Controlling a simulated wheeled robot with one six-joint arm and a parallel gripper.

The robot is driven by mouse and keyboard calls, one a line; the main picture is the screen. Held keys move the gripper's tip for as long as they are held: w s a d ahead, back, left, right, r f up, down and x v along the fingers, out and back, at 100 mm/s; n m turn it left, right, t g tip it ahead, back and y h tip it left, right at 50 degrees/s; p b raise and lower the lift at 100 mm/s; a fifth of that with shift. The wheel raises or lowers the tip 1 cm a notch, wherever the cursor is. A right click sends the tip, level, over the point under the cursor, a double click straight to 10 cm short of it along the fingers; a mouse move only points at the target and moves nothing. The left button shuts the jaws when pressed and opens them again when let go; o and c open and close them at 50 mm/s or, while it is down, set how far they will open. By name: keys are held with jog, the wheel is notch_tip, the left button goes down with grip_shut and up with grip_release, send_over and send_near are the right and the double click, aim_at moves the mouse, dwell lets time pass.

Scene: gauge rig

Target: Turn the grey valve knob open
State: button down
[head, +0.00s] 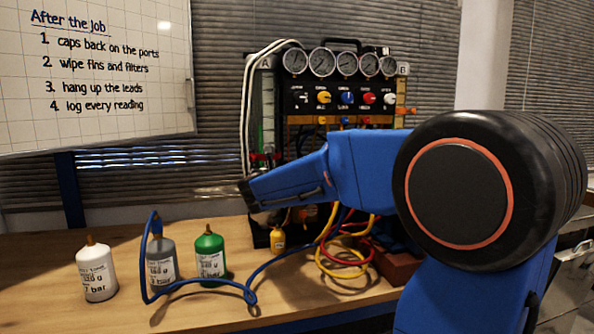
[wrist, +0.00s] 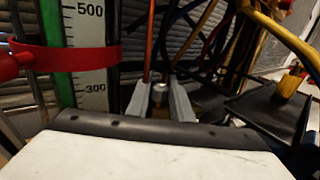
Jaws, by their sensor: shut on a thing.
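The grey valve knob (wrist: 160,88) shows in the wrist view as a small grey round piece with a brass-coloured part below it. The two grey fingers of my gripper (wrist: 161,98) stand on either side of it and are shut on it. In the head view my blue arm reaches left across the front of the gauge rig (head: 340,110). Its end is low at the rig's left side, and my own wrist hides the knob there. How far the knob is turned cannot be told.
A scaled sight tube (wrist: 88,70) with a red clamp (wrist: 75,55) stands close left of my fingers. Yellow, red and blue hoses (head: 345,255) hang at the right. White (head: 96,275), grey (head: 162,262) and green (head: 210,258) bottles stand on the bench (head: 40,260).

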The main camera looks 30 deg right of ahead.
jog(key=shift+n+t+y, duration=1.7)
jog(key=shift+t+y, duration=0.1)
jog(key=shift+y, duration=0.2)
jog(key=shift+n+y, duration=0.3)
jog(key=shift+y, duration=0.1)
jog(key=c, duration=1.6)
grip_release()
jog(key=shift+o, duration=0.2)
jog(key=v, duration=1.7)
jog(key=shift+s+f, duration=0.25)
jog(key=shift+f, duration=0.05)
